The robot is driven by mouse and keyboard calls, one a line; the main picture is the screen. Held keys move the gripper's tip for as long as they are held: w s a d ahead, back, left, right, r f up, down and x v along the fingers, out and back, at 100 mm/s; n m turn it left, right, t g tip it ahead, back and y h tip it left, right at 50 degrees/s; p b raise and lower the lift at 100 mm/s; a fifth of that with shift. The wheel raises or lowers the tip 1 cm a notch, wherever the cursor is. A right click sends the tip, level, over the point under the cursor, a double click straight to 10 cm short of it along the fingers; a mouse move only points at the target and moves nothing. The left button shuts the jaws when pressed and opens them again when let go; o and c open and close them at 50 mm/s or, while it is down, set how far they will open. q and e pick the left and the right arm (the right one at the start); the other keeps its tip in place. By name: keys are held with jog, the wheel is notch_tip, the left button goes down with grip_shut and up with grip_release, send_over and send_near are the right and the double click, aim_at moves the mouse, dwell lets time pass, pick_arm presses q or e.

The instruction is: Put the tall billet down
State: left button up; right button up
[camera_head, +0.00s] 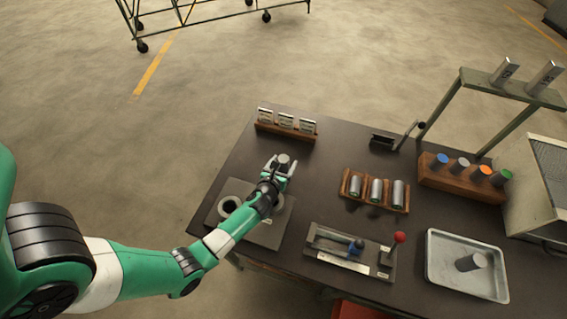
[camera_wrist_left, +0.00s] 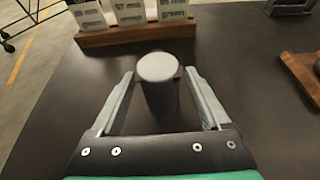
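The tall billet (camera_wrist_left: 159,93) is a plain grey cylinder with a pale round top. It stands upright on the dark table, and its top also shows in the head view (camera_head: 283,158). My left gripper (camera_wrist_left: 159,76) is open, with one finger on each side of the billet and a visible gap on both sides. In the head view my left gripper (camera_head: 283,164) reaches in over the table toward the card rack. The billet's foot is partly hidden. My right gripper is not in view.
A wooden card rack (camera_head: 285,130) stands just behind the billet. A grey plate with a round socket (camera_head: 229,204) lies under my left arm.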

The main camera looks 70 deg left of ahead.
pick_arm(q)
jog(key=shift+r, duration=0.1)
jog(key=shift+s+d+r, duration=0.15)
jog(key=shift+r, duration=0.05)
jog(key=p+v, duration=0.3)
jog(key=v, duration=0.7)
jog(key=shift+s+d, duration=0.15)
jog(key=shift+d, duration=0.05)
jog(key=shift+s+d+r, duration=0.25)
jog(key=shift+s+d, duration=0.05)
jog(key=shift+s, duration=0.1)
